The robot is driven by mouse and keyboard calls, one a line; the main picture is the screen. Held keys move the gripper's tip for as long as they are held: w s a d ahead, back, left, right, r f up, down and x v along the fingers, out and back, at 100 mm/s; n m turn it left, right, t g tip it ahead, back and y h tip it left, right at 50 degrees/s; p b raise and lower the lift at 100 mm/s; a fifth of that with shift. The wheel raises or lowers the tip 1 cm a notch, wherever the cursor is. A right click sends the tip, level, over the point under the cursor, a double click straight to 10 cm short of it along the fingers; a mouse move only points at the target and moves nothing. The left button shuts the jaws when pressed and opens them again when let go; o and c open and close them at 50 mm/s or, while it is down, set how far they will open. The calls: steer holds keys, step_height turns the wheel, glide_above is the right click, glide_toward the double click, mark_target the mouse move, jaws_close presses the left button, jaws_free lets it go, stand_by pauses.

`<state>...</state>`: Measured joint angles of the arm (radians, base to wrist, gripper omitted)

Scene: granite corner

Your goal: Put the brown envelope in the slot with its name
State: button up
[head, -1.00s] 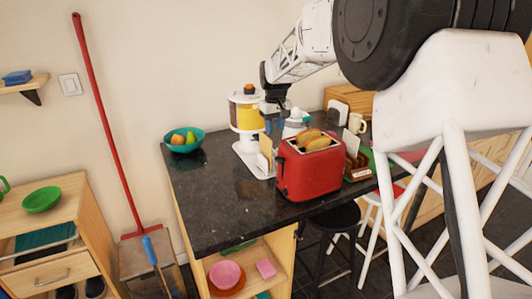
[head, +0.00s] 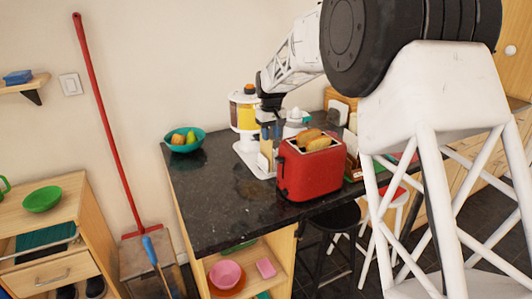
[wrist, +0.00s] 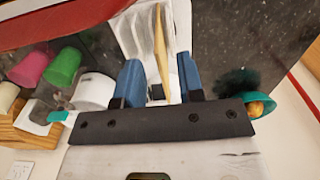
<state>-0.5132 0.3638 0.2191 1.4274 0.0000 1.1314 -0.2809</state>
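The brown envelope (head: 266,160), tan and thin, stands upright on the counter between the white dispenser and the red toaster. In the wrist view it shows edge-on (wrist: 160,45) against a white ribbed surface. My gripper (head: 269,130) is above it, fingers pointing down. In the wrist view the two blue fingers (wrist: 159,78) are apart, one on each side of the envelope's near end, with visible gaps. A rack (head: 353,170) is right of the toaster, partly hidden by my arm. I cannot read any name on its slots in the current view.
The red toaster (head: 311,170) with bread stands close right of the envelope. The dispenser (head: 244,115) is close behind left. A teal bowl of fruit (head: 184,140) is at the back left. Cups (wrist: 65,66) show in the wrist view. The counter's front left (head: 220,210) is clear.

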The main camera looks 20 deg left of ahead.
mark_target(266, 147)
stand_by(0.3)
steer(key=shift+d+f, duration=0.1)
steer(key=shift+f, duration=2.45)
steer(key=shift+c, duration=0.3)
jaws_close()
